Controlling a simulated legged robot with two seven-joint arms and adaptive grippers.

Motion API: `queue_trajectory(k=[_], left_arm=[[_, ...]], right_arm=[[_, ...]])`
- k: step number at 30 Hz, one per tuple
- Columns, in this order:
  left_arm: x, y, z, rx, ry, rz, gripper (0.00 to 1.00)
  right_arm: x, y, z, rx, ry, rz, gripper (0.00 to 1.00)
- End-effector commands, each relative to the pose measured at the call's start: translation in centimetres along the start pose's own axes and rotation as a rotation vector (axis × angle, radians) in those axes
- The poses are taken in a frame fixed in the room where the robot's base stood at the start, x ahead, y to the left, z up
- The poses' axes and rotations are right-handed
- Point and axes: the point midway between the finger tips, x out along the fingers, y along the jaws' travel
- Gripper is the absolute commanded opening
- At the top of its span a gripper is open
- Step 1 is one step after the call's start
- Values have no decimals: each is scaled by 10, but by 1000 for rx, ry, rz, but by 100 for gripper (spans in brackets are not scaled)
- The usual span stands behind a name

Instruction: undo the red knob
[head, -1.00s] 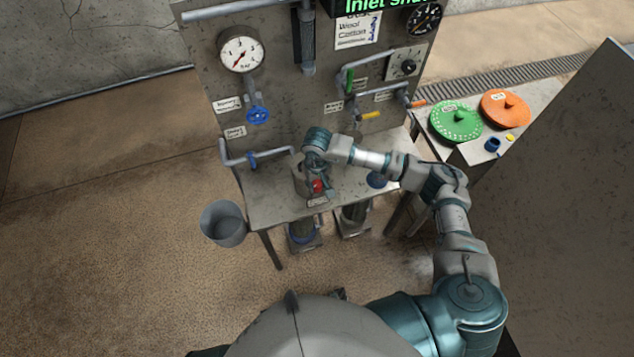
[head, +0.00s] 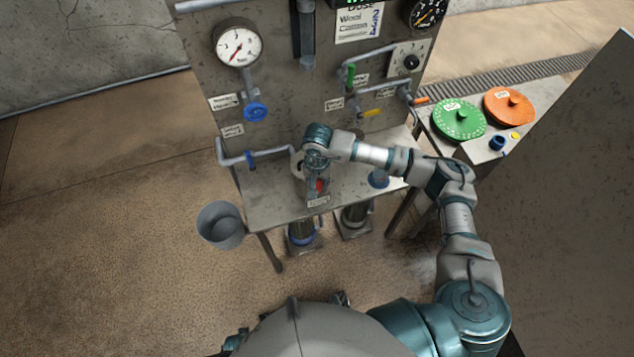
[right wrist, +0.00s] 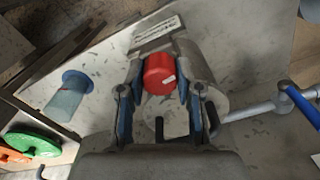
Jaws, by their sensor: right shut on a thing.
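The red knob (right wrist: 159,74) sits between the two fingers of my right gripper (right wrist: 162,90) in the right wrist view, with a small white mark on its side. The fingers are shut on it. In the head view the knob (head: 320,184) shows as a small red patch below my right gripper (head: 317,178), on a grey housing at the front of the metal bench (head: 262,207). The arm's wrist hides most of the housing from above. A white label (head: 318,201) lies in front of the knob. My left gripper cannot be made out.
A pipe with a blue handle (head: 250,158) runs left of the housing. A panel with a pressure gauge (head: 238,45) and a blue valve wheel (head: 255,112) rises behind. Green (head: 458,119) and orange (head: 508,107) discs sit right.

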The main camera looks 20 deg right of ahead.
Motion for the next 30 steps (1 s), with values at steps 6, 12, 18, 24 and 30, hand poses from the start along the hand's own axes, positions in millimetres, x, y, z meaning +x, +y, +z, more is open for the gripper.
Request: queue_trajectory(k=[6, 12, 18, 24, 30], left_arm=[[-1, 0, -2, 0, -1, 0, 40], [-1, 0, -3, 0, -1, 0, 40], [-1, 0, -3, 0, -1, 0, 40], [-1, 0, -3, 0, 0, 0, 40], [-1, 0, -1, -2, 0, 0, 40]], right_arm=[[1, 0, 0, 19, -1, 2, 0], [1, 0, 0, 18, -1, 2, 0], [1, 0, 0, 18, -1, 2, 60], [0, 0, 0, 18, 0, 1, 60], [-11, 0, -1, 17, 3, -1, 60]])
